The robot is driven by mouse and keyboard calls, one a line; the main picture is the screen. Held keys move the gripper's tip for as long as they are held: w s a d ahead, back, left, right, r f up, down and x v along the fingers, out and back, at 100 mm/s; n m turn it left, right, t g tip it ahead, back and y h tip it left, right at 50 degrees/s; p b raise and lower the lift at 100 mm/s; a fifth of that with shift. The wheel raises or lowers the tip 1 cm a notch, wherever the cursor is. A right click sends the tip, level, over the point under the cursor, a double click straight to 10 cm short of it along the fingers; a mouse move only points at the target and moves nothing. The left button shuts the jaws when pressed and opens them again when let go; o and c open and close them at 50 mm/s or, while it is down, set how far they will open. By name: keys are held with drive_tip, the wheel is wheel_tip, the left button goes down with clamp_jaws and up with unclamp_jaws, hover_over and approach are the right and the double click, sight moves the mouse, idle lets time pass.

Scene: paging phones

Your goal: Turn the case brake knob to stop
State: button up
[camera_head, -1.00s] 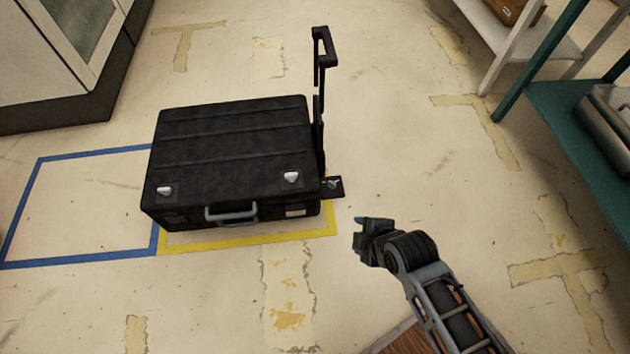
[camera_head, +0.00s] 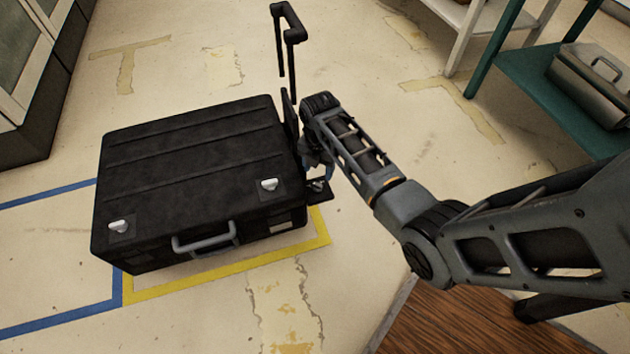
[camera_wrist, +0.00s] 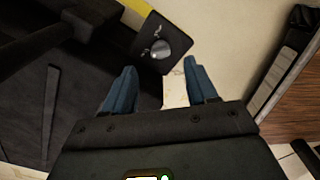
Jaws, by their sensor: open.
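The black case (camera_head: 190,165) lies flat on the floor, its grey handle (camera_head: 205,243) facing the front. The brake knob is a small round grey knob (camera_wrist: 160,49) on a black plate (camera_wrist: 148,40) in the wrist view. The plate (camera_head: 319,189) juts from the case's right side in the head view, partly behind my arm. My gripper (camera_wrist: 160,75) is open. Its two blue fingers stand apart, with the knob showing just beyond the gap between their tips. Nothing is between the fingers. In the head view my gripper (camera_head: 319,170) is mostly hidden behind my arm, close above the plate.
The case's tall pull handle (camera_head: 284,40) stands upright at its right rear, near my arm. Yellow tape (camera_head: 190,281) borders the case, with blue tape (camera_head: 60,322) to the left. A green shelf (camera_head: 520,75) stands at the right. Floor in front is clear.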

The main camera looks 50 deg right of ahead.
sight(318, 187)
wheel_tip(318, 187, down, 6)
drive_tip(key=shift+r+b, duration=0.15)
drive_tip(key=shift+b, duration=1.1)
drive_tip(key=c, duration=1.1)
drive_tip(key=shift+o, duration=0.2)
